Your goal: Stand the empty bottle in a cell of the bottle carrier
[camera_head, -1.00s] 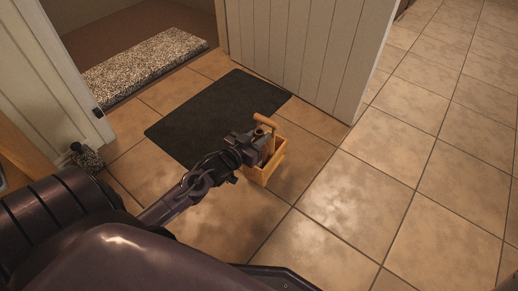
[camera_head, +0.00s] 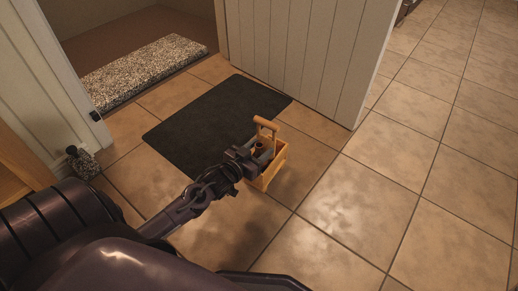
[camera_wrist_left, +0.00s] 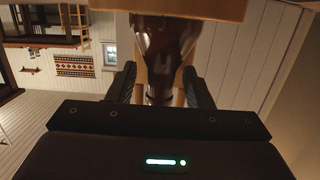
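The bottle carrier (camera_head: 278,167) is a small light-wood box with a raised bar handle (camera_head: 266,124). It stands on the tiles by the dark mat's right corner. The brown glass bottle (camera_wrist_left: 163,50) shows in the left wrist view, its wide part passing behind the carrier's wooden edge (camera_wrist_left: 170,8); it appears to stand in a cell. In the head view only its dark top (camera_head: 260,148) shows. My left gripper (camera_head: 256,155) is at the carrier's left side. Its fingers (camera_wrist_left: 160,88) are apart, with gaps on both sides of the bottle's narrow part. My right gripper is out of view.
A dark doormat (camera_head: 205,125) lies behind the carrier, with a white panelled door (camera_head: 305,55) beyond. A small dark object with a speckled base (camera_head: 84,162) stands by the left door frame. Tiled floor at right is clear.

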